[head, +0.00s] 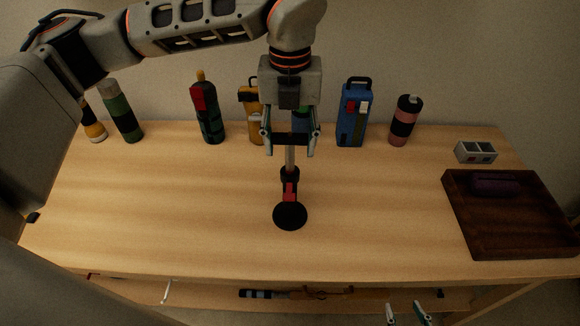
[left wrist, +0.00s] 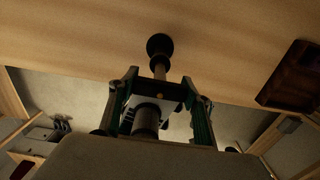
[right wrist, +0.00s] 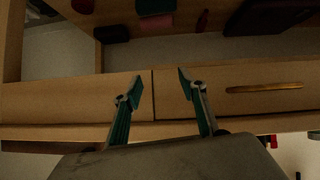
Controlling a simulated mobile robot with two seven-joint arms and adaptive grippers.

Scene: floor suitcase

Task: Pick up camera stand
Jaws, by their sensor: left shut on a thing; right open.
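The camera stand (head: 289,190) has a round black base, a red section and a pale shaft. It is upright over the middle of the table. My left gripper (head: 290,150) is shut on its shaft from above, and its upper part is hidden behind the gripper. In the left wrist view the stand (left wrist: 158,60) runs between the fingers (left wrist: 165,90). I cannot tell whether its base touches the table. My right gripper (head: 407,308) is open and empty, low in front of the table; it also shows in the right wrist view (right wrist: 160,78).
Several bottles and containers, including a blue one (head: 352,115) and a pink one (head: 404,120), stand along the table's back. A dark wooden tray (head: 490,240) with a purple item (head: 495,185) and a small grey box (head: 475,151) are at right. The table's left middle is clear.

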